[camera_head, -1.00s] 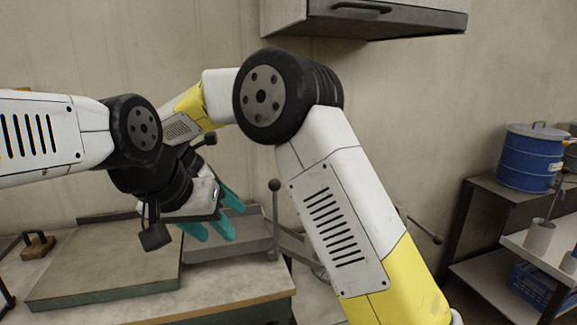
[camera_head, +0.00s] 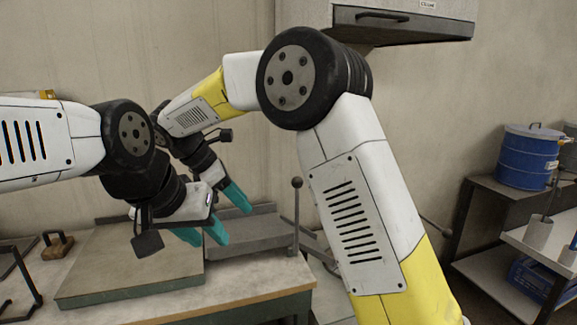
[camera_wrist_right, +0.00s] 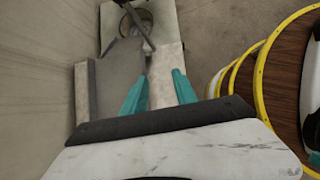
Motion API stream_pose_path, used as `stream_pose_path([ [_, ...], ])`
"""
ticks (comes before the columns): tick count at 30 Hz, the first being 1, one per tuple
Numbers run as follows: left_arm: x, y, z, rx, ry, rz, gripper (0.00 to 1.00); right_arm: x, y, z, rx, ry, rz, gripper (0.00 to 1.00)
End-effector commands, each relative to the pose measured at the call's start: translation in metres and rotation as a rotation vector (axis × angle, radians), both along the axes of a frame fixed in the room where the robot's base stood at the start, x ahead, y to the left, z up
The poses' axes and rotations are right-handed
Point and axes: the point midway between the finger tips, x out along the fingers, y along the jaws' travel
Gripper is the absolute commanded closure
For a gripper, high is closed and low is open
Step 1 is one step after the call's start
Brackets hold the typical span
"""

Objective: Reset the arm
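My left gripper (camera_head: 202,234) is the lower one in the head view. Its two teal fingers are apart with nothing between them, over the grey plates on the bench. My right gripper is behind and above it, partly covered by the left hand, with one teal finger showing clearly in the head view. In the right wrist view my right gripper (camera_wrist_right: 159,91) has its two teal fingers apart and empty, above a grey surface. My right arm is bent, its elbow high in the middle of the head view.
A flat grey plate (camera_head: 130,272) and a grey tray (camera_head: 250,240) lie on the bench. A lever with a ball knob (camera_head: 297,183) stands at its right. A blue drum (camera_head: 527,157) is on the shelf at right. A cabinet (camera_head: 400,22) hangs above.

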Motion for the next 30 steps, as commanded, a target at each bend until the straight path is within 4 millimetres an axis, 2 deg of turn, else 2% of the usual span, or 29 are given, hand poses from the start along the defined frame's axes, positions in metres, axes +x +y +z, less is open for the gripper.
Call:
stream_pose_path([
  [8, 0.000, 0.000, 0.000, 0.000, 0.000, 0.000, 0.64, -0.010, -0.056, 0.022, 0.159, -0.049, -0.183, 0.66],
  [13, 0.000, 0.000, 0.000, 0.000, 0.000, 0.000, 0.64, -0.029, -0.106, 0.039, 0.318, -0.102, -0.376, 0.66],
  [18, 0.000, 0.000, 0.000, 0.000, 0.000, 0.000, 0.64, -0.067, -0.166, 0.051, 0.542, -0.183, -0.671, 0.66],
  [21, 0.000, 0.000, 0.000, 0.000, 0.000, 0.000, 0.64, -0.093, -0.195, 0.054, 0.675, -0.235, -0.853, 0.66],
  [27, 0.000, 0.000, 0.000, 0.000, 0.000, 0.000, 0.64, -0.147, -0.237, 0.050, 0.945, -0.349, -1.227, 0.66],
  [30, 0.000, 0.000, 0.000, 0.000, 0.000, 0.000, 0.64, -0.170, -0.249, 0.046, 1.069, -0.402, -1.397, 0.66],
])
